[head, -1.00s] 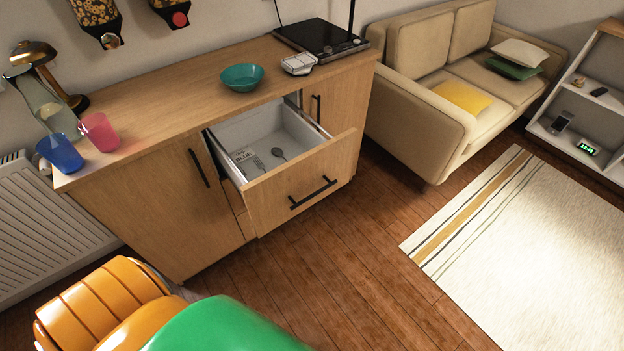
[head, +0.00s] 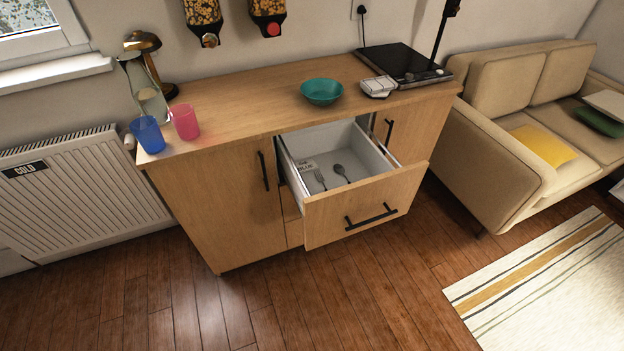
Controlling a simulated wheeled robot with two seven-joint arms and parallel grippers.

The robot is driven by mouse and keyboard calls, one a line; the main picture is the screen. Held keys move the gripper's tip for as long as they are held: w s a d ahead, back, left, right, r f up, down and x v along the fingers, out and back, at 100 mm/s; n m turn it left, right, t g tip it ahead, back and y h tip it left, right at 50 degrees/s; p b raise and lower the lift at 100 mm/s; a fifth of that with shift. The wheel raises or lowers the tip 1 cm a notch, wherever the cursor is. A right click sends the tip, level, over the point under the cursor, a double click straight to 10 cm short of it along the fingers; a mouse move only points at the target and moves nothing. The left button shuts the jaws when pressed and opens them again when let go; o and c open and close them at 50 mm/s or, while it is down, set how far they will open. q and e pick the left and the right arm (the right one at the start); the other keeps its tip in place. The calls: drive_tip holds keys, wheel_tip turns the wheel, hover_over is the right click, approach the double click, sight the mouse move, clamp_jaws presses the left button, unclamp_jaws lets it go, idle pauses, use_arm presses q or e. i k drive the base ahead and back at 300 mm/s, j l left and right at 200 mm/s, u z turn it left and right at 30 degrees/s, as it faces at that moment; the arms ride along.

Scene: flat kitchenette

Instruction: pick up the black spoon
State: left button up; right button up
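A dark spoon (head: 341,172) lies in the open drawer (head: 366,208) of the wooden cabinet, bowl end toward the back. A dark fork (head: 320,179) lies to its left, with a small white card (head: 305,166) with lettering near the drawer's left wall. The drawer is pulled well out and its inside is in clear view. Neither of my grippers shows in the head view.
On the countertop (head: 245,101) stand a teal bowl (head: 322,91), a blue cup (head: 147,134), a pink cup (head: 185,121) and a black hob (head: 405,63). A radiator (head: 80,190) is at left and a sofa (head: 490,130) at right. The wooden floor (head: 330,290) before the drawer is clear.

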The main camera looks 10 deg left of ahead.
sight(337, 168)
drive_tip(key=i+l+u, duration=0.25)
drive_tip(key=i+l, duration=0.2)
drive_tip(key=l, duration=0.25)
drive_tip(key=i+l+u, duration=0.15)
drive_tip(key=l, duration=0.25)
drive_tip(key=i+l+u, duration=0.15)
drive_tip(key=l, duration=0.25)
drive_tip(key=i, duration=0.1)
